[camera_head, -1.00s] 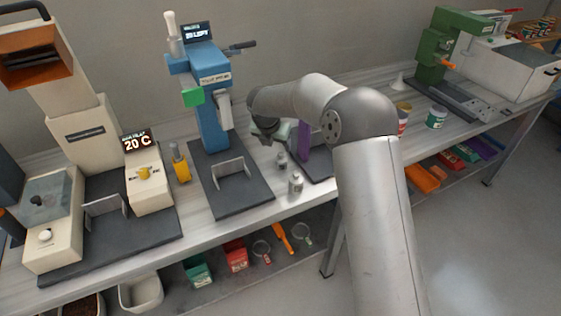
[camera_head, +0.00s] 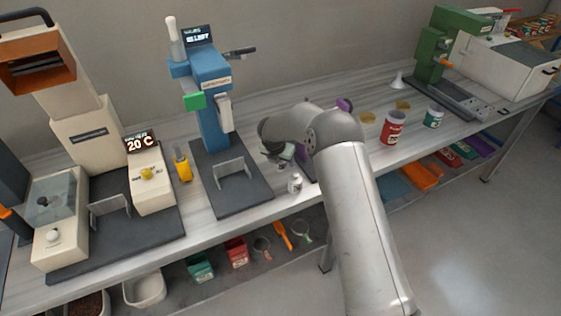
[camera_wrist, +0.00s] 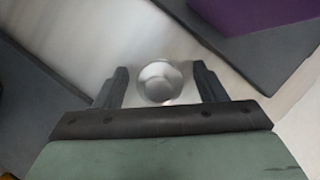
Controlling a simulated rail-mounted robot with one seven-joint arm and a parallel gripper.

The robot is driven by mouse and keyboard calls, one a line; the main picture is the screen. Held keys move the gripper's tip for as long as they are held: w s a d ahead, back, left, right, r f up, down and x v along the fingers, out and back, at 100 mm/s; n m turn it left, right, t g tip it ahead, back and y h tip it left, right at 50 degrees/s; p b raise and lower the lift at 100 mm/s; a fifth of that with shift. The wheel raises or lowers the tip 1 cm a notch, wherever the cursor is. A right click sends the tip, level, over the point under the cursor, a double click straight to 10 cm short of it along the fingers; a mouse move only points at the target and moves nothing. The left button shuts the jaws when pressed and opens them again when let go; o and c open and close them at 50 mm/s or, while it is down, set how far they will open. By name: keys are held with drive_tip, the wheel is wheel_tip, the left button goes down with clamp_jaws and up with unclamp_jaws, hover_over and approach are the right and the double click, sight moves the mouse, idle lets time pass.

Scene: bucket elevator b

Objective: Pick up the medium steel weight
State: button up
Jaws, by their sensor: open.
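In the wrist view a shiny round steel weight (camera_wrist: 160,82) stands on the bench between the two fingers of my gripper (camera_wrist: 159,85). The fingers are apart, one on each side of it, with bare gaps between. In the head view my gripper (camera_head: 277,153) is low over the bench, right of the blue machine. A small steel weight (camera_head: 282,165) shows just under it, partly hidden. A larger-looking steel weight (camera_head: 295,184) stands nearer the bench's front edge. I cannot tell for certain which of them is the medium one.
The blue machine (camera_head: 211,100) and its dark base (camera_head: 232,196) stand close on the left. A purple part (camera_head: 301,152) on a dark base is close on the right, partly behind my arm. Red-labelled (camera_head: 392,128) and green-labelled (camera_head: 433,117) jars stand further right.

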drive_tip(key=c, duration=1.2)
drive_tip(key=shift+r, duration=0.1)
